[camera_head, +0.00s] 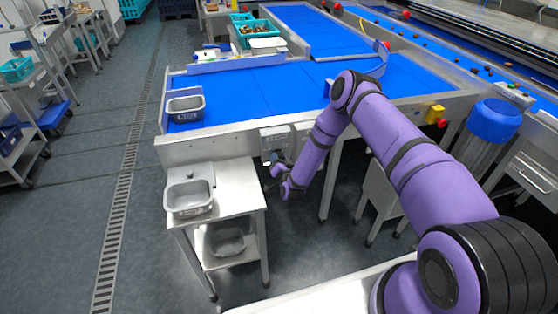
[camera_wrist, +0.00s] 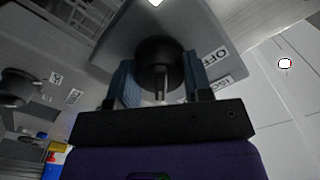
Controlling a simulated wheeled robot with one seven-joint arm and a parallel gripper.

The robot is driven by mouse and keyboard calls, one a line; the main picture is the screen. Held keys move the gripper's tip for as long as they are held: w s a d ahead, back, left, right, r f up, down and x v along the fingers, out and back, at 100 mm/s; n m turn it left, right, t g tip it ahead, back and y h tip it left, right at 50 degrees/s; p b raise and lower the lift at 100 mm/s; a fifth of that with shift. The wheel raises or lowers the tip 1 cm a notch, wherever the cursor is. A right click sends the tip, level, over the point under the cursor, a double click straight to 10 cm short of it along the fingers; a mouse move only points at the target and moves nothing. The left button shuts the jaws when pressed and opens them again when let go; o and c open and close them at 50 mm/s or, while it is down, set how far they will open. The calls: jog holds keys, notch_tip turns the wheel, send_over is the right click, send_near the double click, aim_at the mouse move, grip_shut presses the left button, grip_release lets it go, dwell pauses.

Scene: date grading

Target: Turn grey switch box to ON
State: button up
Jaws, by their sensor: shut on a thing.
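In the head view my gripper (camera_head: 271,172) is in front of the box's lower part, and the knob is hard to make out. The knob's exact pointing direction cannot be told.
A second box (camera_head: 303,130) is just right of the first; another black knob (camera_wrist: 16,88) shows left in the wrist view. A small steel table (camera_head: 235,187) with a grey tub (camera_head: 189,197) stands left of my gripper. The blue belt (camera_head: 240,92) is above.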

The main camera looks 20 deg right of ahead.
jog(key=shift+s+f, duration=0.1)
jog(key=o, duration=0.9)
jog(key=s, duration=1)
jog(key=shift+s, duration=0.4)
